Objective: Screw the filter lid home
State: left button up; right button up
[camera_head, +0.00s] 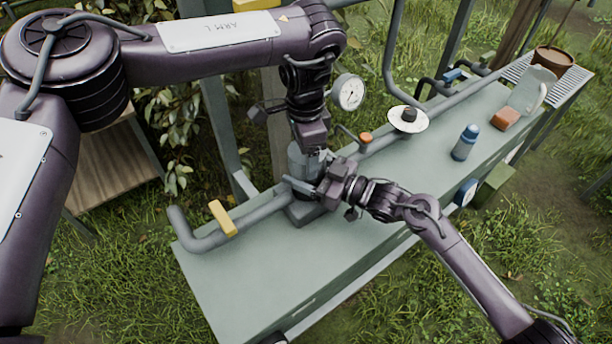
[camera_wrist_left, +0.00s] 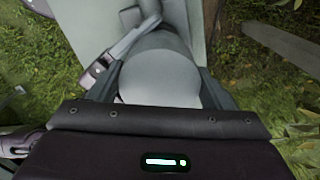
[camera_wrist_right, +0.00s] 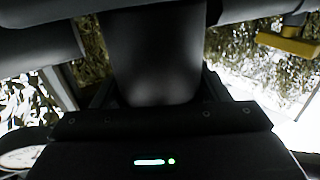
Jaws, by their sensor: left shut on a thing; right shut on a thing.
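The grey filter (camera_head: 298,162) stands upright on its base (camera_head: 306,213) by the pipe on the bench. My left gripper (camera_head: 310,150) comes down from above and is shut on the filter's top part, the lid. In the left wrist view a smooth grey cylinder (camera_wrist_left: 160,75) fills the space between the fingers. My right gripper (camera_head: 316,187) comes from the right and is shut on the filter's body, lower down. In the right wrist view that body (camera_wrist_right: 155,60) is a dark cylinder between the fingers. The seam between lid and body is hidden by the grippers.
A pipe with a yellow handle (camera_head: 222,217) runs left of the filter. A pressure gauge (camera_head: 349,91) stands behind it. The bench (camera_head: 270,275) is clear in front.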

pick_arm(q)
jog(key=shift+w+r, duration=0.15)
jog(key=shift+w, duration=0.1)
pick_arm(e)
jog(key=shift+s, duration=0.15)
dwell(0.5)
pick_arm(q)
jog(key=o, duration=0.7)
pick_arm(e)
jog(key=shift+f, duration=0.1)
pick_arm(q)
jog(key=o, duration=0.4)
jog(key=shift+d, duration=0.15)
jog(key=shift+s, duration=0.1)
jog(key=shift+r, duration=2.15)
jog(key=shift+s, duration=0.1)
jog(key=shift+o, duration=0.7)
